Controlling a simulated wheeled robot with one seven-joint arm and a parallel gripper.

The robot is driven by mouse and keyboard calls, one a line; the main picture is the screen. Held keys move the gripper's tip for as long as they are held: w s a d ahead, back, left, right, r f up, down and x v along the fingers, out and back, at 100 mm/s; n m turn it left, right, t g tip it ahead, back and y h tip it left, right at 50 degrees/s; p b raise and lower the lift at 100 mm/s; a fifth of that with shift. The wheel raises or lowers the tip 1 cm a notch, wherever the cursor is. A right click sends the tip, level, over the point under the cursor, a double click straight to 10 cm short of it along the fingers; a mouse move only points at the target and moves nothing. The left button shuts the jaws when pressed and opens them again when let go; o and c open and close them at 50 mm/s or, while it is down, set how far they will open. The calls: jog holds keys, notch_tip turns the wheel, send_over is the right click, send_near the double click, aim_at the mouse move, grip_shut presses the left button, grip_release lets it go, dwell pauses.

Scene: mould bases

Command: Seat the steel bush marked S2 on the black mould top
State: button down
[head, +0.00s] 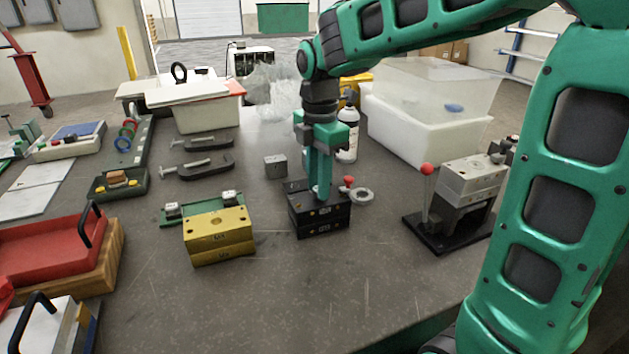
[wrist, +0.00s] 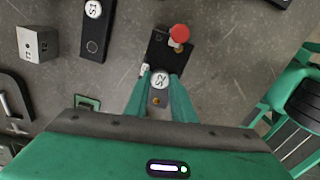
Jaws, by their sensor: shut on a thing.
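The black mould (head: 330,213) stands on the bench in the head view, its top block stacked on a lower one. My gripper (head: 319,193) points down over its top, with the fingers close to the surface. In the wrist view my gripper (wrist: 160,76) is shut on the steel bush marked S2 (wrist: 160,83), whose round pale face shows upright between the fingers. A dark block (wrist: 157,58) lies beneath it. The fingers hide the bush in the head view, and its lower end is hidden in the wrist view. I cannot tell whether it touches or enters the mould.
A yellow mould (head: 217,240) stands left of the black one, before a green tray (head: 200,215). A red knob (head: 349,181) is close behind the black mould. A grey cube (head: 276,166) sits behind left. A press-like stand (head: 470,182) is right.

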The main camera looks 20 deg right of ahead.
jog(key=shift+f, duration=0.25)
dwell(0.3)
jog(key=c, duration=1.4)
grip_release()
jog(key=shift+c, duration=0.2)
notch_tip(320, 180, up, 11)
jog(key=s+d+f+m, duration=0.5)
jog(key=s+m, duration=0.3)
jog(key=m, duration=0.1)
jog(key=s+d+f+m, duration=0.5)
jog(key=s+d+m, duration=0.1)
jog(key=s+m, duration=0.2)
jog(key=s+d+f+m, duration=0.6)
jog(key=s+m, duration=0.3)
jog(key=shift+s+m, duration=0.15)
jog(key=shift+m, duration=0.15)
